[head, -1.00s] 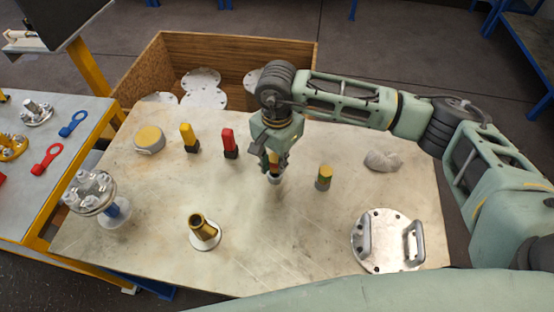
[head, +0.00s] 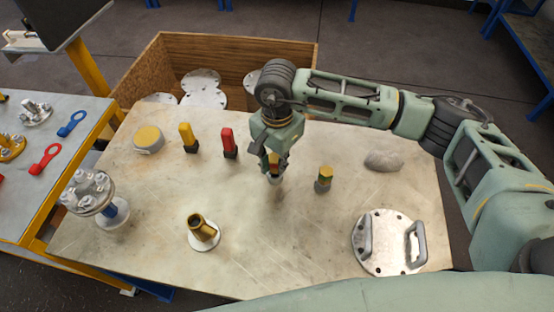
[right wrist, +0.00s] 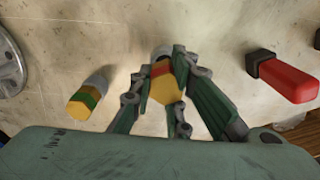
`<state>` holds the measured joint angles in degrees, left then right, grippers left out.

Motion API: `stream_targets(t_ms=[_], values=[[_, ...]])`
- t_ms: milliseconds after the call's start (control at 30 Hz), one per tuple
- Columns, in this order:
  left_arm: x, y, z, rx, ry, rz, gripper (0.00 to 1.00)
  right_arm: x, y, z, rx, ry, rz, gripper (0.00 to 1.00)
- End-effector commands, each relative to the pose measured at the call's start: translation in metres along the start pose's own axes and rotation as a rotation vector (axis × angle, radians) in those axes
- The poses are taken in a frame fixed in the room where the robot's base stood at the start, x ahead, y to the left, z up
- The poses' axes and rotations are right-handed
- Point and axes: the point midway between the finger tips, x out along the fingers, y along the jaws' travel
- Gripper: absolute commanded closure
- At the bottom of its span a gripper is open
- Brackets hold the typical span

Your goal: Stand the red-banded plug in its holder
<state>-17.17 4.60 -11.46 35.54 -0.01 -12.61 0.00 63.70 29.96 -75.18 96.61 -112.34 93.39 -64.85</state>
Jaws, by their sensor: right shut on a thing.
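The red-banded plug (right wrist: 162,92) has a yellow body, a red band and a grey end. My right gripper (head: 274,168) is shut on it, fingers around the yellow body. In the head view it hangs about upright over the middle of the table, grey end down; I cannot tell whether that end touches the table. A brass tube on a round white base (head: 201,229), open at the top, stands front left of the gripper; I cannot tell whether it is the holder. A green-banded plug (head: 323,181) stands to the right, also in the right wrist view (right wrist: 88,98). My left gripper is not in view.
On the table (head: 270,250) stand a yellow-handled tool (head: 187,135), a red-handled tool (head: 228,141), a yellow-topped disc (head: 149,138) and a bolted flange (head: 90,192). A grey lump (head: 383,160) and a plate with handles (head: 370,245) lie right. The front middle is clear.

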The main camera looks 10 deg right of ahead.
Motion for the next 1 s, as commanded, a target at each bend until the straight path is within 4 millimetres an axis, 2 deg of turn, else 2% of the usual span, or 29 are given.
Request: stream_targets(t_ms=[833,867,1000], values=[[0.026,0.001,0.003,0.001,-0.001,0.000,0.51,0.027,0.000,0.000,0.000,0.000,-0.001,1.00],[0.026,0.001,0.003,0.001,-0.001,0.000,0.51,0.026,0.000,0.000,0.000,0.000,-0.001,0.83],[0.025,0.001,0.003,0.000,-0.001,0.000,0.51,0.025,0.000,0.000,0.000,0.000,-0.001,0.71]])
